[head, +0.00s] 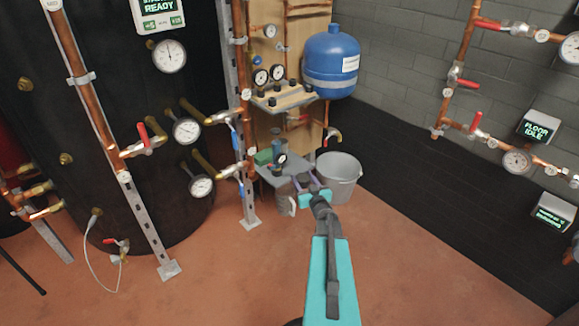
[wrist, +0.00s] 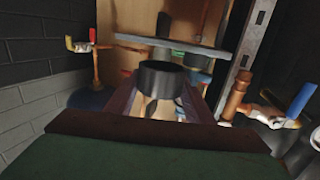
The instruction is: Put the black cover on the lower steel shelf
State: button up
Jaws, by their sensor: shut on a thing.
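My gripper (head: 309,185) has purple fingers and is shut on the black cover. The cover is a short dark cylinder (wrist: 161,80) between the fingertips in the wrist view, which looks upside down. In the head view the cover is small and partly hidden by the fingers. The lower steel shelf (head: 272,173) is a grey plate at the foot of the wooden board; it also shows in the wrist view (wrist: 150,45). In the head view my gripper is at the shelf's right front. I cannot tell whether the cover touches the shelf.
On the lower shelf stand a green box (head: 263,157), a blue cylinder and a small gauge (head: 282,160). A grey bucket (head: 340,176) stands to the right. The upper shelf (head: 284,96) carries several black caps. Copper pipe (head: 247,130) and valves stand left.

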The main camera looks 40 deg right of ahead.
jog(key=shift+s+d+f, duration=0.2)
jog(key=shift+d+f, duration=0.2)
jog(key=shift+f, duration=0.05)
jog(key=shift+w, duration=0.15)
jog(key=b, duration=0.4)
send_near(291, 161)
jog(key=w+r, duration=0.1)
jog(key=w+d+r, duration=0.1)
jog(key=w, duration=0.1)
jog(key=w+d+r, duration=0.1)
jog(key=shift+w+d+r, duration=0.1)
jog(key=shift+w+d, duration=0.05)
jog(key=shift+w, duration=0.15)
jog(key=shift+w+d+r, duration=0.1)
jog(key=shift+w+d, duration=0.05)
jog(key=shift+w, duration=0.15)
jog(key=shift+b+x, duration=1.25)
jog(key=shift+x, duration=0.75)
jog(key=shift+s, duration=0.1)
